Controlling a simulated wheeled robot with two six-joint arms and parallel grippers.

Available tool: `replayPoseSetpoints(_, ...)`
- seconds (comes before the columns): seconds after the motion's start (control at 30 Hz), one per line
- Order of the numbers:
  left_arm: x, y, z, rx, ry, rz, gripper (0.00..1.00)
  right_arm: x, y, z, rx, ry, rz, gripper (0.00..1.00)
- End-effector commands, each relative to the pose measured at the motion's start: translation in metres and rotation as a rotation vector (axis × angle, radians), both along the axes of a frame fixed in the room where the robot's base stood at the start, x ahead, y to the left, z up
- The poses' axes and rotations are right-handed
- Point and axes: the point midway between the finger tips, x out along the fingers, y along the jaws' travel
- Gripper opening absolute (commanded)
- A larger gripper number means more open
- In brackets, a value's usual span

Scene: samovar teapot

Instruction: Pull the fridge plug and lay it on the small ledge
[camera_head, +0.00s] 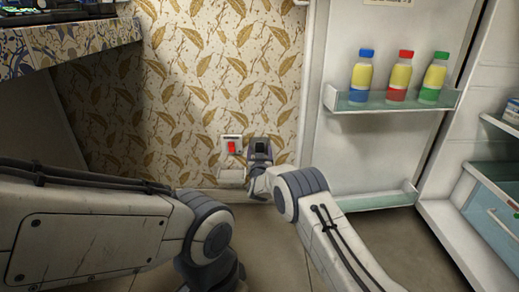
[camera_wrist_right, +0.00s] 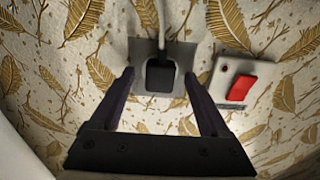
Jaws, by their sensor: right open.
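The fridge plug (camera_wrist_right: 160,75) is a dark block seated in a grey socket plate (camera_wrist_right: 177,52) on the patterned wall. Its pale cord runs to the top of the right wrist view. My right gripper (camera_wrist_right: 160,88) is open, with one finger on each side of the plug and gaps visible between; whether either finger touches it is unclear. In the head view my right gripper (camera_head: 261,150) is at the wall and hides the plug. A small pale ledge (camera_head: 231,177) is below and left of it. My left gripper is not in view; only my left arm shows.
A red switch (camera_head: 231,146) is just left of the right gripper; it also shows in the right wrist view (camera_wrist_right: 241,87). The open fridge door (camera_head: 375,140) with several bottles is on the right. A patterned counter (camera_head: 85,42) is at upper left.

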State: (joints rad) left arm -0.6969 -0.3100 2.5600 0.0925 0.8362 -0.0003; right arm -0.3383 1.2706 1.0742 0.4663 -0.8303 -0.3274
Motion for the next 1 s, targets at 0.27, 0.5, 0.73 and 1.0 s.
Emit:
replayPoseSetpoints(0.27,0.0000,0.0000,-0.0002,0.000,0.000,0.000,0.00,0.0000,0.0001,-0.0002,0.000,0.000,0.000,0.80)
replayPoseSetpoints(0.5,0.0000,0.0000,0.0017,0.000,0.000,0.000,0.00,0.0000,-0.0001,0.0001,0.000,0.000,0.000,0.80)
replayPoseSetpoints(0.73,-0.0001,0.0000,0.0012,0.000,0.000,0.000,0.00,0.0000,-0.0001,-0.0002,0.000,0.000,0.000,0.53)
replayPoseSetpoints(1.0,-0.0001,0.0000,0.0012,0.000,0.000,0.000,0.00,0.0001,-0.0001,0.0003,0.000,-0.001,0.000,0.00)
